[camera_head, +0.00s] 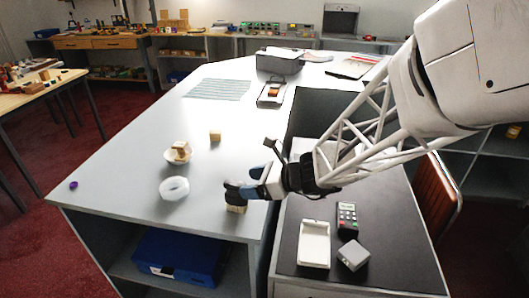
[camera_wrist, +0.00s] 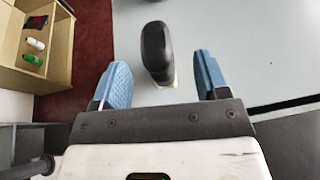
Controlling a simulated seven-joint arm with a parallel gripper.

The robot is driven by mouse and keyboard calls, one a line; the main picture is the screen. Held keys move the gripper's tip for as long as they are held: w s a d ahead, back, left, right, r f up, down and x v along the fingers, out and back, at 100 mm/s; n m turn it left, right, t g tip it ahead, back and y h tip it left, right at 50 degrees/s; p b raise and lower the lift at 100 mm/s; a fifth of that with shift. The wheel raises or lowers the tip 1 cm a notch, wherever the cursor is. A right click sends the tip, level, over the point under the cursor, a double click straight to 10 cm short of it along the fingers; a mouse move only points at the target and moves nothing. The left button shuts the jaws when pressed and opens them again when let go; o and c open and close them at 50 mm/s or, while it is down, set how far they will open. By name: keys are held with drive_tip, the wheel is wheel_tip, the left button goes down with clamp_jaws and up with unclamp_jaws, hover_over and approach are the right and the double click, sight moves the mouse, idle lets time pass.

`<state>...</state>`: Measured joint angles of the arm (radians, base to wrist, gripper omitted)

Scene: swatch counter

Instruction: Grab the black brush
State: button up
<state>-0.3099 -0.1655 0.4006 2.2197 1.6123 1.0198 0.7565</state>
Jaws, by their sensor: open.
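The black brush (camera_wrist: 156,48) stands on the grey counter between the two blue fingers of my gripper (camera_wrist: 160,72) in the wrist view. Its rounded black top faces the camera, and a pale lower part shows beneath. There is a visible gap on both sides of it, so my gripper is open and not closed on it. In the head view my gripper (camera_head: 246,188) is low over the counter's near right edge. The brush's tan lower part (camera_head: 236,209) shows under it there, and my fingers partly overlap the dark top.
On the counter (camera_head: 120,180) to the left are a white ring (camera_head: 174,188), a bowl (camera_head: 176,158) holding a block, a wooden block (camera_head: 215,136) and a purple item (camera_head: 73,185). A white tray (camera_head: 314,245), card reader (camera_head: 347,217) and grey box (camera_head: 353,256) sit on the dark surface at right.

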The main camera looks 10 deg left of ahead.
sight(233, 182)
drive_tip(key=shift+a, duration=0.1)
drive_tip(key=shift+s+x, duration=0.2)
drive_tip(key=shift+x, duration=2.3)
drive_tip(key=c, duration=1)
drive_tip(key=shift+r, duration=0.1)
drive_tip(key=shift+r, duration=0.55)
drive_tip(key=shift+s+d+r, duration=0.15)
drive_tip(key=shift+r, duration=0.4)
drive_tip(key=shift+s+d+r, duration=0.1)
drive_tip(key=shift+s+r, duration=0.05)
drive_tip(key=shift+r, duration=0.45)
drive_tip(key=s+d+r, duration=0.1)
drive_tip(key=s+d, duration=0.7)
drive_tip(key=s, duration=0.4)
drive_tip(key=shift+s+d+r, duration=0.2)
drive_tip(key=shift+s+d, duration=0.05)
drive_tip(key=shift+d, duration=0.15)
